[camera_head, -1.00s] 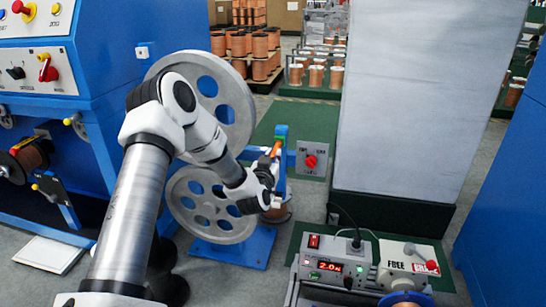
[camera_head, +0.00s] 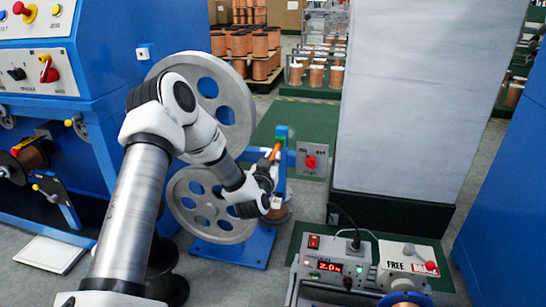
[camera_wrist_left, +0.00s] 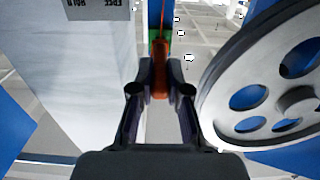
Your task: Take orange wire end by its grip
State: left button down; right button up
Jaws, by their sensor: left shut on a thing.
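My left gripper (camera_wrist_left: 160,85) is shut on the orange grip of the wire end (camera_wrist_left: 160,66) in the left wrist view. The grip is upright between the fingertips, and a thin orange wire runs up from it in front of a blue post with a green part. In the head view, my left gripper (camera_head: 272,168) is at the blue post beside the two grey pulleys. The orange grip (camera_head: 275,150) shows just above the fingers there; its lower part is hidden by the gripper. My right gripper is in neither view.
A large grey pulley (camera_head: 222,92) and a lower one (camera_head: 208,212) stand left of the gripper. A grey switch box (camera_head: 312,158) with a red knob is close on the right. A control unit (camera_head: 332,266) and a tall grey cabinet (camera_head: 425,100) stand further right.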

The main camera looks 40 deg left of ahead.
pick_arm(q)
jog(key=shift+s+d, duration=0.1)
dwell(0.3)
jog(key=shift+s+d+p, duration=0.3)
jog(key=shift+s+p, duration=0.05)
jog(key=shift+s, duration=0.2)
jog(key=shift+s, duration=0.1)
jog(key=shift+s+d+p, duration=0.35)
jog(key=shift+s, duration=0.15)
